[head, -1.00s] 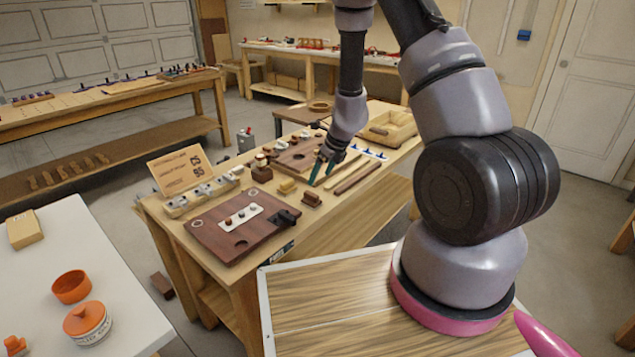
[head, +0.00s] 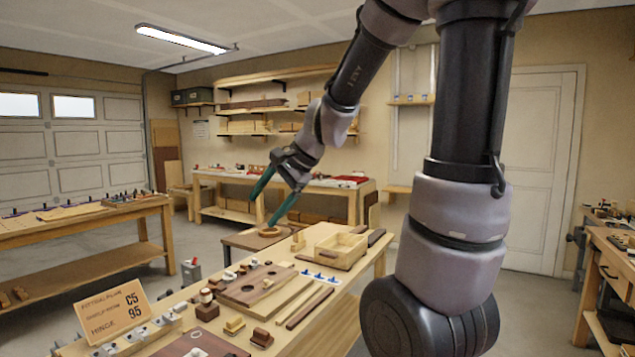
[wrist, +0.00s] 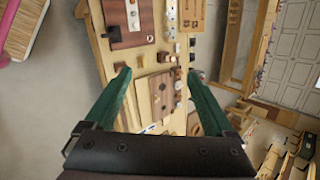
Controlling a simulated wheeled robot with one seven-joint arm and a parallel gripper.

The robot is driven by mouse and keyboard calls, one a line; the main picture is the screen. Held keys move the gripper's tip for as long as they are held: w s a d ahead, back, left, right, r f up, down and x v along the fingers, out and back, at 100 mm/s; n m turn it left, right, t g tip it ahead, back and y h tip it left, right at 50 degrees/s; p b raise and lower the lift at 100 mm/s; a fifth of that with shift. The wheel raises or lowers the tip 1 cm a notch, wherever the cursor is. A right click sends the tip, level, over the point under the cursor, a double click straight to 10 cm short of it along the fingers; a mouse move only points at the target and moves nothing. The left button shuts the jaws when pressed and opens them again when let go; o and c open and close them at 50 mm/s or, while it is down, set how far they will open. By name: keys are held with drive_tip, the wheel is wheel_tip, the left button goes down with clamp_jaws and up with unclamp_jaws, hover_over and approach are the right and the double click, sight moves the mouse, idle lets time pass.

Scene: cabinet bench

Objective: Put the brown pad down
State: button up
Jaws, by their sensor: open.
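A small dark brown block, which looks like the brown pad (head: 262,338), sits on the near part of the bench (head: 350,284), beside a small yellow block (head: 234,326). My gripper (head: 262,212) is raised well above the bench's far end, apart from the pad. Its two green fingers are spread with nothing between them. In the wrist view my gripper (wrist: 158,74) is also open and empty, with the bench top well below. I cannot single out the brown pad for sure in the wrist view.
A brown board with holes (head: 256,286) lies mid-bench, beside long sticks (head: 308,308). An open wooden box (head: 338,250) stands at the far right of the bench. A lettered sign (head: 113,309) stands at the left. A small table with a round wooden ring (head: 270,231) lies behind.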

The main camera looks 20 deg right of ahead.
drive_tip(key=s+d+r+n+t+h, duration=0.1)
drive_tip(key=s+d+r+n, duration=0.2)
drive_tip(key=s, duration=0.4)
drive_tip(key=s+d+r+n+h, duration=0.2)
drive_tip(key=s+d+r+n, duration=0.1)
drive_tip(key=s+n, duration=0.2)
drive_tip(key=shift+s+r+t+h, duration=0.3)
drive_tip(key=shift+s+r+t, duration=0.1)
drive_tip(key=shift+s, duration=0.75)
drive_tip(key=shift+o, duration=0.3)
drive_tip(key=shift+d, duration=0.1)
